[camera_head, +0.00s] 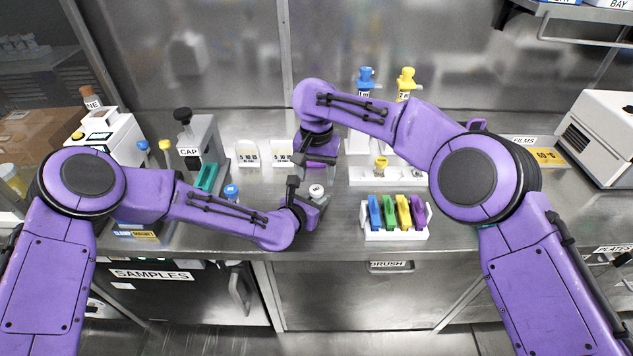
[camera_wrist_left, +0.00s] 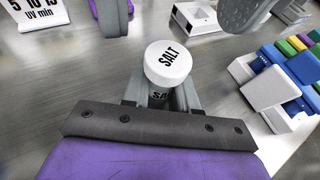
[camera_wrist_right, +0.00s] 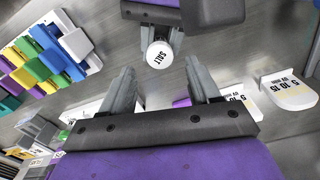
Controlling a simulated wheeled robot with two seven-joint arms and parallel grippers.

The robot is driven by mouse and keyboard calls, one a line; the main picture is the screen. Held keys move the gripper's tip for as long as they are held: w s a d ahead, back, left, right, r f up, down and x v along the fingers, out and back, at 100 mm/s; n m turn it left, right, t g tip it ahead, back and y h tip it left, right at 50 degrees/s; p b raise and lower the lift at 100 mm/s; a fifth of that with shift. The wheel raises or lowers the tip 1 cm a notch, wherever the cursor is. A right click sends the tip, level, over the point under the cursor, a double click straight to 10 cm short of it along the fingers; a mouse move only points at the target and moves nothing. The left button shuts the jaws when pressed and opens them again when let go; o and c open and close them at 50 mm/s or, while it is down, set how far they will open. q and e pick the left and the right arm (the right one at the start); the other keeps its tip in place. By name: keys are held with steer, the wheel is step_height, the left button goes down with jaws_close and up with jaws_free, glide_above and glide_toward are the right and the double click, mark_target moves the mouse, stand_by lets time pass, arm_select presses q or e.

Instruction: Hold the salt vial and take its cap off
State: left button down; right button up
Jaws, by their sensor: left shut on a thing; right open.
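In the head view the cap (camera_head: 316,190) is near the counter's middle. My left gripper (camera_head: 311,199) is shut on the vial's body, and the cap stands clear above its fingers. It also shows in the right wrist view (camera_wrist_right: 160,32). My right gripper (camera_wrist_right: 160,85) is open and empty. The cap (camera_wrist_right: 158,55) lies beyond its fingertips, apart from them. In the head view my right arm partly hides the right gripper's fingers.
A white rack (camera_head: 396,234) with blue, green, yellow and purple pieces stands to the right. White cards (camera_head: 247,153) stand behind. A CAP-labelled device (camera_head: 203,142) and a blue-topped vial (camera_head: 231,192) are to the left.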

mark_target(316, 189)
steer(key=shift+r, duration=0.4)
steer(key=shift+c, duration=0.2)
step_height(316, 189, up, 3)
steer(key=shift+r+m, duration=0.2)
steer(key=shift+m, duration=0.8)
step_height(316, 189, down, 8)
steer(key=shift+s+r, duration=0.1)
steer(key=shift+c, duration=0.4)
jaws_close()
steer(key=n, duration=0.6)
steer(key=shift+n, duration=0.3)
